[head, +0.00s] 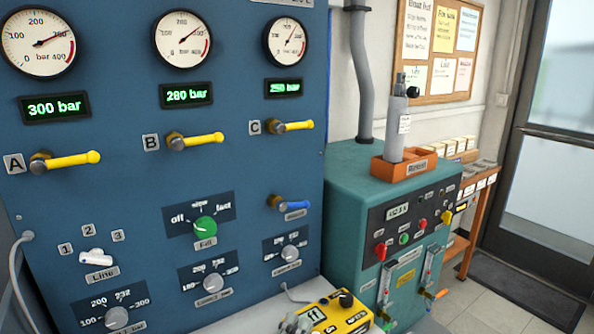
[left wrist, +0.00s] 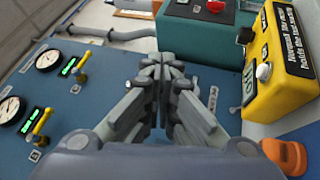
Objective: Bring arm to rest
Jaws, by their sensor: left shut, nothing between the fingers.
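My left gripper (head: 294,323) shows only as a small grey part at the bottom edge of the head view, beside the yellow box (head: 340,314). In the left wrist view its fingers (left wrist: 163,62) are together, shut and empty. The blue regulator panel (head: 120,215) fills the left of the head view. It carries three round gauges, green displays reading 300, 280 and 250 bar, and three yellow levers: A (head: 72,160), B (head: 200,141) and C (head: 293,126). Below are a green knob (head: 206,227) and a blue lever (head: 292,204). My right gripper does not show.
A teal cabinet (head: 345,185) with an orange tray (head: 377,168) and grey cylinder (head: 396,130) stands right of the panel. The yellow box is close to my left gripper in the left wrist view (left wrist: 258,85). Open floor lies toward the door (head: 550,150).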

